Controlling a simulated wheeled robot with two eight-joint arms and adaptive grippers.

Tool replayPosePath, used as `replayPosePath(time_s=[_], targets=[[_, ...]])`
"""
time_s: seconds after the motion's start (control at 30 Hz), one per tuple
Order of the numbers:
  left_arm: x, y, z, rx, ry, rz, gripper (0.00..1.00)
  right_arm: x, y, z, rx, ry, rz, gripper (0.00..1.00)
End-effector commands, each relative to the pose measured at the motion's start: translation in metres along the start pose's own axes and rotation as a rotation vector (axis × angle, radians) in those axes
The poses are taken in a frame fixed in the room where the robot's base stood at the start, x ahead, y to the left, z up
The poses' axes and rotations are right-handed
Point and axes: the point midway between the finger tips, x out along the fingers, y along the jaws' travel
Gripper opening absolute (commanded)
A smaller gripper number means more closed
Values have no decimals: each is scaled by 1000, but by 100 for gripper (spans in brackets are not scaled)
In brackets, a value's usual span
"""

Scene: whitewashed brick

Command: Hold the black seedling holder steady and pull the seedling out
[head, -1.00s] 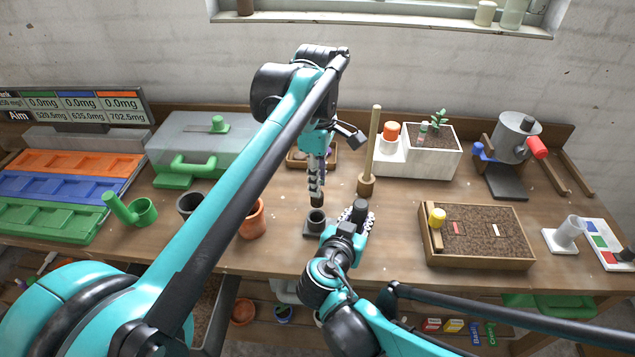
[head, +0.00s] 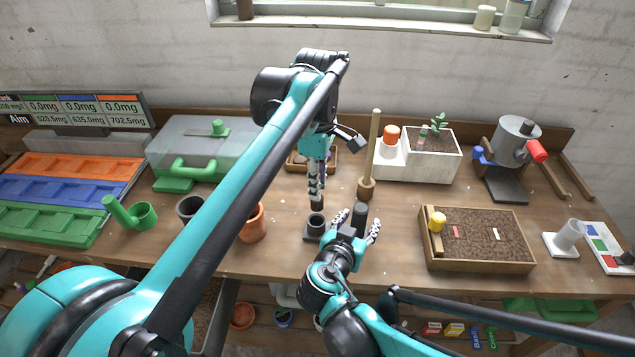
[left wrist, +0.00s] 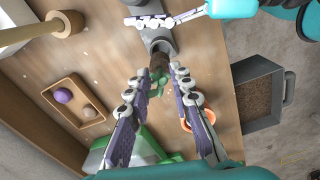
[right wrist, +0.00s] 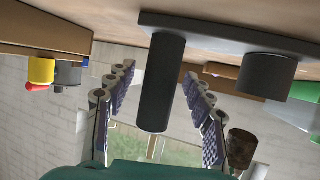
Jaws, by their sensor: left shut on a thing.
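The black seedling holder (head: 315,224) stands on the bench, with a cup on its left and an upright post (right wrist: 164,85) on its right. My left gripper (head: 316,188) is shut on the seedling (left wrist: 157,84), with green leaves between its fingers. The dark soil plug (right wrist: 241,148) hangs just above the cup, apart from it; it also shows in the left wrist view (left wrist: 158,62). My right gripper (head: 358,224) is open, its fingers spread on both sides of the post, with gaps visible in the right wrist view. My left arm hides part of the bench.
A terracotta pot (head: 253,224) stands left of the holder. A wooden dibber (head: 367,187) stands behind it. A soil tray (head: 478,265) with a yellow-topped piece lies to the right. A white planter box (head: 440,167) is at the back. Bare bench lies between holder and soil tray.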

Motion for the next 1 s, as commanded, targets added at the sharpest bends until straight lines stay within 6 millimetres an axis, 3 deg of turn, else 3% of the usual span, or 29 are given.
replayPosePath(time_s=[0.27, 1.0], targets=[[-8, 0, 0, 0, 0, 0, 0, -3, 0, -8, 0, 0, 0, 53], [-61, 0, 0, 0, 0, 0, 0, -26, 0, -63, 0, 0, 0, 53]])
